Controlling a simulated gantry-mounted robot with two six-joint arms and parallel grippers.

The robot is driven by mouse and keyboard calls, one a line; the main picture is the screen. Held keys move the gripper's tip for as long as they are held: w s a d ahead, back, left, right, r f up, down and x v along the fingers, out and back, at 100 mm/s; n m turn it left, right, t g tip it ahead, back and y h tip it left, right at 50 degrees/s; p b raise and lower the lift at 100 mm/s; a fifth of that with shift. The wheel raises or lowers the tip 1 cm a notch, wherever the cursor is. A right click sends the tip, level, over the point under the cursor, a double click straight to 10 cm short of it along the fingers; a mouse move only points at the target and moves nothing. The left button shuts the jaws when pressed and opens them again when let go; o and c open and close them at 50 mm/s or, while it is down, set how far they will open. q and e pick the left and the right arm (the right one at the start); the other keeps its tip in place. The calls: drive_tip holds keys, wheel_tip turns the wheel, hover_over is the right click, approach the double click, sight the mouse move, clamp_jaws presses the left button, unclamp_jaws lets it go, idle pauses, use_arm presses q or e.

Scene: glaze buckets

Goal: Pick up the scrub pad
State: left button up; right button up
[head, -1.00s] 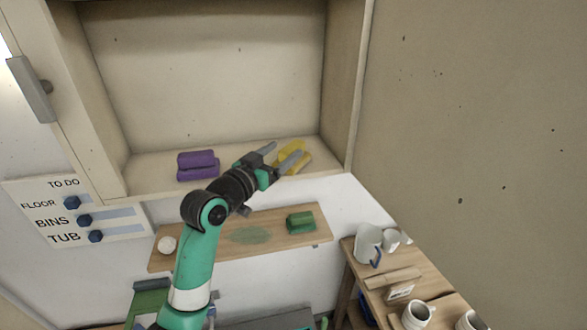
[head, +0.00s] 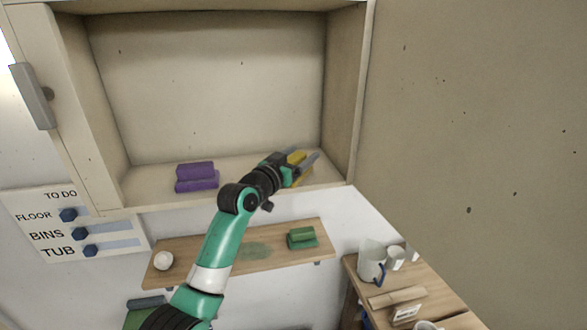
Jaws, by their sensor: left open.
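A yellow pad-like piece (head: 296,157) lies on the floor of the open cabinet, near its right wall. My left gripper (head: 308,161) is at it, open, with its grey fingers about the yellow piece and partly hiding it. I cannot tell whether the fingers touch it. A purple pad-like stack (head: 196,177) lies on the cabinet floor to the left. A green pad-like stack (head: 301,238) lies on the wooden shelf below. The pictures do not settle which is the scrub pad. My right gripper is not in view.
The cabinet (head: 210,90) is open in front, with side walls close to the gripper on the right. A white round thing (head: 163,260) sits at the left of the wooden shelf (head: 215,262). Mugs (head: 371,262) stand on a bench at lower right.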

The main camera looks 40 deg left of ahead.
use_arm(q)
clamp_jaws()
idle(0.3)
drive_tip(key=shift+r, duration=0.1)
